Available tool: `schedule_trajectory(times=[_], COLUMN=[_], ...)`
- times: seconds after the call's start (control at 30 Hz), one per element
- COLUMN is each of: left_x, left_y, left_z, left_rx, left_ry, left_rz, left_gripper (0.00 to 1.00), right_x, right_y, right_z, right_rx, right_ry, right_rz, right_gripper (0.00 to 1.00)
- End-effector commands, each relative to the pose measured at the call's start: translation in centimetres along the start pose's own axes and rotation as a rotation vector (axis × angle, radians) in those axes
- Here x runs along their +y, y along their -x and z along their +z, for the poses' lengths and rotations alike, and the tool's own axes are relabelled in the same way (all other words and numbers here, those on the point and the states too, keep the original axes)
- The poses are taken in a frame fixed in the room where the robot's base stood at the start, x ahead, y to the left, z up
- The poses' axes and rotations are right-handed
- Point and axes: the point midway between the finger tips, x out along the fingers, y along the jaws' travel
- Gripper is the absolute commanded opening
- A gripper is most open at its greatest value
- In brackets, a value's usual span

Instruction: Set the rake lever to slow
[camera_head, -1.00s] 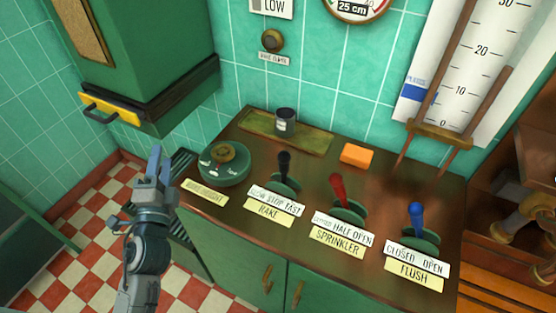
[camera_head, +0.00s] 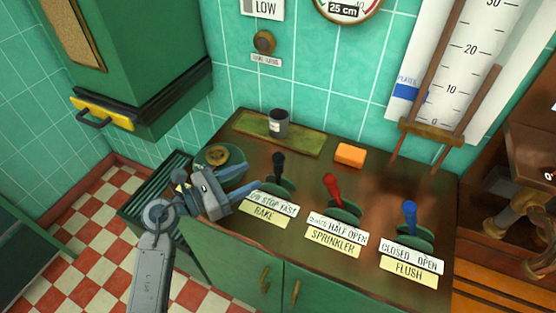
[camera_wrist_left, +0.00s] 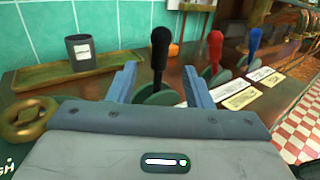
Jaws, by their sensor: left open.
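The rake lever (camera_head: 278,163) has a black handle on a round green base on the counter. It stands roughly upright, near the middle of its SLOW STOP FAST label (camera_head: 272,201), whose left end is partly covered by my gripper. My left gripper (camera_head: 254,176) is open and empty, just left of the lever, with its fingers pointing at it. In the left wrist view the black handle (camera_wrist_left: 160,48) shows ahead, between the two blue fingertips (camera_wrist_left: 160,80). I cannot tell whether they touch it. My right gripper is not in view.
The red sprinkler lever (camera_head: 333,190) and blue flush lever (camera_head: 410,217) stand to the right. A round green dial (camera_head: 219,157) with a brass knob sits behind my gripper. A grey cup (camera_head: 278,123) on a tray and an orange block (camera_head: 349,155) are farther back.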

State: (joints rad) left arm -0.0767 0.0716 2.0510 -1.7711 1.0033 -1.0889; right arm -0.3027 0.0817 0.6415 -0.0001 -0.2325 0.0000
Motion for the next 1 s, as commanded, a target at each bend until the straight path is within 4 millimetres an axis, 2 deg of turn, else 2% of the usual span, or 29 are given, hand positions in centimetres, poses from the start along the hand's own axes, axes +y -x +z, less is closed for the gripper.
schedule_trajectory(times=[0.3, 0.5, 0.7, 0.93, 0.97, 1.0], left_x=[0.0, 0.0, -0.1, -0.1, -0.1, -0.1], left_y=[-5.4, -8.2, -9.3, -9.3, -9.3, -9.3], left_z=[0.5, 0.4, 0.2, 0.1, 0.1, 0.1], left_rx=[-0.006, -0.004, -0.003, -0.002, -0.002, -0.002], left_ry=[0.006, 0.004, 0.003, 0.002, 0.002, 0.002], left_rz=[-0.001, 0.000, 0.000, 0.000, 0.000, 0.000], left_gripper=[0.46, 0.46, 0.46, 0.46, 0.44, 0.36], right_x=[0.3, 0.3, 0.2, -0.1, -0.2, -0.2], right_y=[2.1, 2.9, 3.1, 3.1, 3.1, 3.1], right_z=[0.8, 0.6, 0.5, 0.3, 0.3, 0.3], right_rx=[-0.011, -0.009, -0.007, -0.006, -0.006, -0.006], right_ry=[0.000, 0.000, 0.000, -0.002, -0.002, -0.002], right_rz=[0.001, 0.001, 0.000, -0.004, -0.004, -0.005], right_gripper=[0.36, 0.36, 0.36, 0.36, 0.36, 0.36])
